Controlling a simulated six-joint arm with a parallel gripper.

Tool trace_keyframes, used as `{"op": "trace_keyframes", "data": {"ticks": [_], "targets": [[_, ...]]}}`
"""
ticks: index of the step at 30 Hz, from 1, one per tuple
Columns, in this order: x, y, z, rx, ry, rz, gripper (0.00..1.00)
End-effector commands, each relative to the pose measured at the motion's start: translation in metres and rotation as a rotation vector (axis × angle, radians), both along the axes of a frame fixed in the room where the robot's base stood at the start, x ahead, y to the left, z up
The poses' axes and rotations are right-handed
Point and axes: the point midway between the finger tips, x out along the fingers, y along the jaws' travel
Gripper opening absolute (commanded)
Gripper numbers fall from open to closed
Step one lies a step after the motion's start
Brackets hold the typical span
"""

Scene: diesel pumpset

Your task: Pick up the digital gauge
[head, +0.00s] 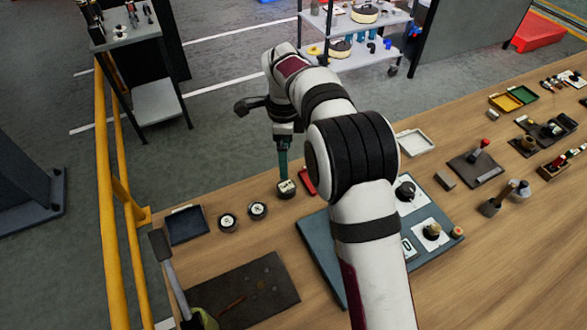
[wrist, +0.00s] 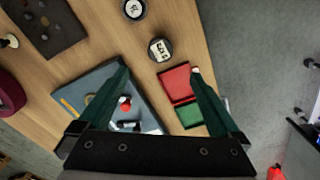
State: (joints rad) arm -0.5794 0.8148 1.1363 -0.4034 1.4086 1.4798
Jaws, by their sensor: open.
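The digital gauge (head: 286,190) is a small round dark unit with a pale rectangular face, on the wooden table near its far edge. It also shows in the wrist view (wrist: 160,50), just beyond the fingertips and between their lines. My gripper (head: 284,179) points down, its tips overlapping the gauge's far side in the head view. The exact height of the tips above the gauge cannot be told.
Two round dial gauges (head: 228,222) (head: 258,210) stand to the left, beside a dark blue tray (head: 187,225). A red tray (head: 307,181) lies close right of the gauge, partly hidden by my arm. A blue-grey panel (head: 318,249) lies nearer. A yellow rail (head: 107,180) runs at left.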

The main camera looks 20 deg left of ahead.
Motion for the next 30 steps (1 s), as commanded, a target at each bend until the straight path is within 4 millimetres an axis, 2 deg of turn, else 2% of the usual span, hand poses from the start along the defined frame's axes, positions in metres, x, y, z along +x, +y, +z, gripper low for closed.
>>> {"op": "trace_keyframes", "data": {"ticks": [3,6,11,18,26,30], "targets": [[-0.001,-0.001,-0.036,-0.003,0.006,0.000,0.99],[-0.001,-0.002,-0.061,-0.001,0.004,0.000,0.99],[0.000,-0.002,-0.082,-0.001,0.002,0.001,0.99],[0.002,-0.004,-0.126,0.000,0.000,0.001,0.99],[0.002,-0.004,-0.132,0.001,-0.002,0.000,0.99],[0.002,-0.004,-0.132,0.001,-0.002,0.000,0.75]]}}
